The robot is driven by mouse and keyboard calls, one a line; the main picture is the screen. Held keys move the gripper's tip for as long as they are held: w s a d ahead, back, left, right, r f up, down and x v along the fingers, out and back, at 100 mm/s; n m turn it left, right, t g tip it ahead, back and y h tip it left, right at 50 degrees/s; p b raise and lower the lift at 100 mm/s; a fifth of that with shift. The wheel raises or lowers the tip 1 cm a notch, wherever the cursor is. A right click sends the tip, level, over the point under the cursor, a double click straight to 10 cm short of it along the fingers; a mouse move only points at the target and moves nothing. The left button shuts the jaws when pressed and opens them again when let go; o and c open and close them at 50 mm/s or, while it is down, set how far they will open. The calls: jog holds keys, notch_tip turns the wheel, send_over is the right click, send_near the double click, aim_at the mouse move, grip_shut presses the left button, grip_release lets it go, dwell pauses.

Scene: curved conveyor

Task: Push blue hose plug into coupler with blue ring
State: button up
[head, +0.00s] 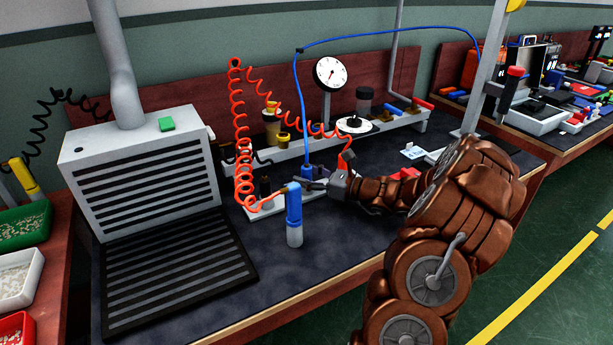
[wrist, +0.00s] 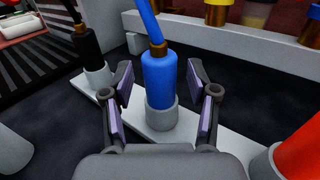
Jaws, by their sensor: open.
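The blue hose plug (wrist: 160,80) stands upright in a grey round holder (wrist: 161,117) on a white plate. It has a brass collar and a blue hose (wrist: 148,22) rising from its top. My gripper (wrist: 158,88) is open, with one finger on each side of the plug and a gap visible on both sides. In the head view the gripper (head: 322,184) is beside the blue plug (head: 307,171). A brass fitting with a blue ring (wrist: 216,14), which looks like the coupler, shows at the top of the wrist view, partly cut off.
A black plug (wrist: 86,46) in its holder stands left of the blue one, and a red plug (wrist: 303,148) stands at the right. A red coiled hose (head: 241,130) hangs nearby. A blue-handled tool (head: 294,206) stands in front. A vented box (head: 140,165) is at left.

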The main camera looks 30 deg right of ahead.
grip_shut()
dwell(0.3)
